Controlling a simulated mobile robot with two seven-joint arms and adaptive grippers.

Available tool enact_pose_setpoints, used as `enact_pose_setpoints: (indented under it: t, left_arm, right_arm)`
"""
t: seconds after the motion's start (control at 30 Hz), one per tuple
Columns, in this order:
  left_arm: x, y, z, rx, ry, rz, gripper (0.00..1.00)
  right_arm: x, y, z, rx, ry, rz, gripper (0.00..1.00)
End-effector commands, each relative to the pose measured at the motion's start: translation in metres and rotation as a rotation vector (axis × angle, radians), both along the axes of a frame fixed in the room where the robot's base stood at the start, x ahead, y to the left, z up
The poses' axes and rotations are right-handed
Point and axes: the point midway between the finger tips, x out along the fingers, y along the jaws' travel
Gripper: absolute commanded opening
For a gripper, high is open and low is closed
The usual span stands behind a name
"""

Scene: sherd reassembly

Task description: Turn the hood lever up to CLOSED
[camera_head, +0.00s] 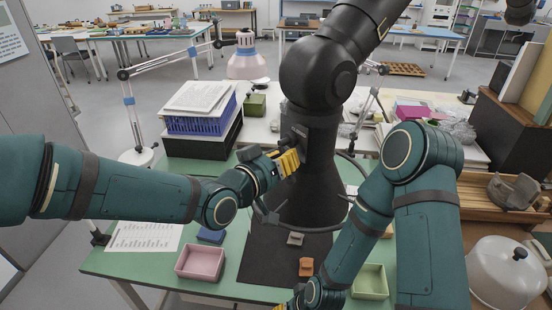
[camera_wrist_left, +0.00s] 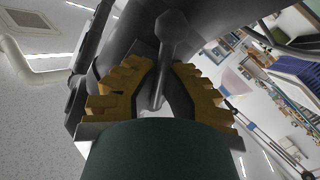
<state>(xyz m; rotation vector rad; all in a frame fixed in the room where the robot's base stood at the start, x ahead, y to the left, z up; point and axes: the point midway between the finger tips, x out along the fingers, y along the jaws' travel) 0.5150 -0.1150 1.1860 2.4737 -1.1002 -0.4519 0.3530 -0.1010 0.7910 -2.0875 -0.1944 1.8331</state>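The black hood (camera_head: 305,185) hangs from a jointed black duct over the green table. Its lever (camera_wrist_left: 171,32), a grey rod with a rounded knob, shows in the left wrist view. My left gripper (camera_head: 288,162) is at the side of the hood's upper neck. In the left wrist view its yellow fingers (camera_wrist_left: 162,80) stand on both sides of the lever rod, close against it, with the knob beyond the tips. No CLOSED marking is readable. My right gripper (camera_head: 281,307) is mostly cut off at the bottom edge.
Sherds (camera_head: 295,239) lie on the black mat (camera_head: 262,262). A blue basket (camera_head: 199,122) and a lamp (camera_head: 247,62) stand behind my left arm.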

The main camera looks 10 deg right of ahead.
Motion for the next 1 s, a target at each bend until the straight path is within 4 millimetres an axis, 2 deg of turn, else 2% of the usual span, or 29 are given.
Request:
enact_pose_setpoints:
  t: [0.27, 0.53, 0.8, 1.0]
  left_arm:
    - [-0.005, -0.002, 0.008, -0.119, 0.242, 0.004, 0.00]
    - [-0.010, -0.005, 0.016, -0.236, 0.473, 0.004, 0.00]
    - [-0.012, -0.006, 0.023, -0.348, 0.692, 0.004, 0.00]
    - [-0.014, -0.007, 0.027, -0.411, 0.818, 0.002, 0.00]
  right_arm:
    - [0.006, -0.001, 0.019, -0.003, -0.013, -0.010, 0.52]
    - [0.014, -0.003, 0.047, -0.007, -0.032, -0.024, 0.52]
    - [0.013, -0.004, 0.081, 0.001, -0.032, -0.022, 0.52]
    - [0.012, -0.005, 0.098, 0.004, -0.031, -0.021, 0.52]
